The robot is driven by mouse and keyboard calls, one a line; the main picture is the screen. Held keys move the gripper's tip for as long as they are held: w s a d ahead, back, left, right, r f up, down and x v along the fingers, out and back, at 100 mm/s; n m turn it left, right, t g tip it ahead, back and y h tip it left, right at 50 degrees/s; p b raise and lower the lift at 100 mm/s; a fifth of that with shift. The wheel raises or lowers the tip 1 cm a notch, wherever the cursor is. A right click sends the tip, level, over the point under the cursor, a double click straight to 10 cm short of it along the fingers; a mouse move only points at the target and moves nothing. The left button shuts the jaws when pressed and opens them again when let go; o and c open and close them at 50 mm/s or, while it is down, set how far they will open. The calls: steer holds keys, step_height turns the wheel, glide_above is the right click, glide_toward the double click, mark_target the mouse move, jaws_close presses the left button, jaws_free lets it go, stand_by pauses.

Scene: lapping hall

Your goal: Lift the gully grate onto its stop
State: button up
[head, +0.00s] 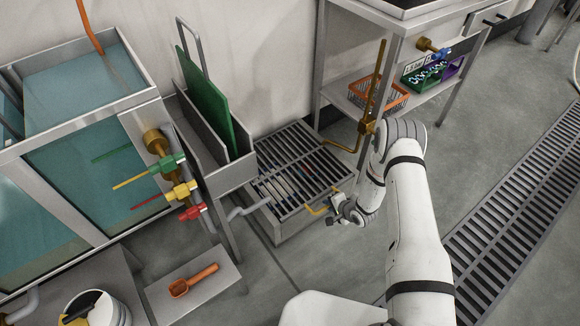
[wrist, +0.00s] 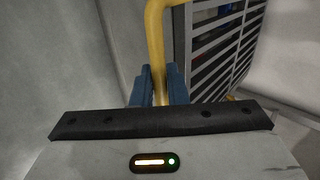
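The gully grate (head: 290,165) is a grey slatted frame lying over a low metal box on the floor. It looks flat, and its slats also show in the wrist view (wrist: 215,50). A yellow handle (head: 316,211) is on its near right edge. My gripper (head: 341,211) is at this handle. In the wrist view the blue fingers of my gripper (wrist: 160,88) sit on both sides of the yellow bar (wrist: 155,25) and look closed on it. The exact contact is partly hidden. I cannot make out the stop.
A steel trough with a green board (head: 205,100) stands left of the grate. Coloured valves (head: 172,163) and a tank are further left. A shelf with an orange basket (head: 378,94) stands behind right. A brass pipe (head: 373,85) rises beside the grate.

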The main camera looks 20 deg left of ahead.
jaws_close()
steer(key=shift+r, duration=0.1)
steer(key=r+p, duration=0.2)
steer(key=r, duration=0.1)
steer(key=r+p, duration=0.1)
steer(key=r, duration=0.1)
steer(key=shift+w+a+r+p, duration=0.2)
steer(key=shift+w+r+p, duration=0.05)
steer(key=shift+p, duration=0.1)
steer(key=r+p, duration=0.2)
steer(key=r, duration=0.1)
steer(key=a+r+p, duration=0.1)
steer(key=r, duration=0.1)
steer(key=shift+w+r, duration=0.2)
steer(key=shift+w, duration=0.2)
